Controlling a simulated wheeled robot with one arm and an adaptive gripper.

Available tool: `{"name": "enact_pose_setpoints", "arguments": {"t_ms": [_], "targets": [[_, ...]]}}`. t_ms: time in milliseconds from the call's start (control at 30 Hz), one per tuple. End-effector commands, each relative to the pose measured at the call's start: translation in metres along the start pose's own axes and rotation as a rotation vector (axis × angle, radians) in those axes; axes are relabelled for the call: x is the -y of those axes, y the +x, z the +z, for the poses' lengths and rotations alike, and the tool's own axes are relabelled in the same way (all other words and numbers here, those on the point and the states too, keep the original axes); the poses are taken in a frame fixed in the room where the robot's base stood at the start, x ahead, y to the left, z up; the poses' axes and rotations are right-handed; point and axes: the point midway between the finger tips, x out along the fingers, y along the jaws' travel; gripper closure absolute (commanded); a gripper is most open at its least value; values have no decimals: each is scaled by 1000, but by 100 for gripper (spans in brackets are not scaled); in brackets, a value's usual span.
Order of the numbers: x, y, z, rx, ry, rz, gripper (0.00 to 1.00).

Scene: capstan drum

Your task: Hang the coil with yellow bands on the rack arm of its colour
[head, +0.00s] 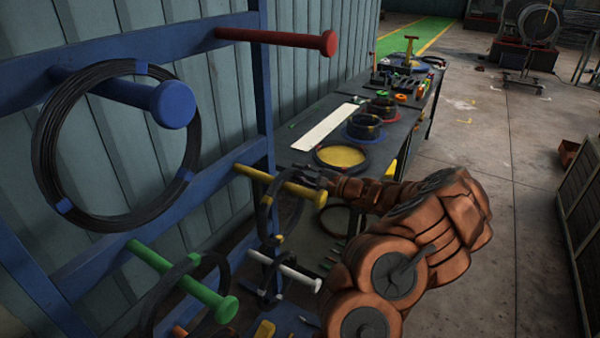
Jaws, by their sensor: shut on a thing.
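The dark coil with yellow bands (267,213) is at the yellow rack arm (292,187), beside the rack's right post. The arm appears to pass through the ring, with its yellow knob sticking out to the right. Yellow bands show on the coil's left side and near its bottom. My gripper (316,177) is at the coil's upper right, just above the yellow arm, and is shut on the coil. The fingertips are small and partly hidden, so the exact grip spot is hard to see.
A coil with blue bands (40,150) hangs on the blue arm (172,104). Coils hang at the green arm (190,285) and white arm (297,276). The red arm (290,40) is empty. The bench (402,128) behind holds more coils and a bare yellow disc (342,157).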

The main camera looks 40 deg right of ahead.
Motion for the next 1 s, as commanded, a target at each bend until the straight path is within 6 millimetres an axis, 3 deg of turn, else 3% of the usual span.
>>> {"name": "enact_pose_setpoints", "arguments": {"t_ms": [833,867,1000], "targets": [[-7,-1,-6,-6,-2,3,100],[-7,-1,-6,-6,-2,3,79],[-7,0,-6,-5,-1,2,64]]}}
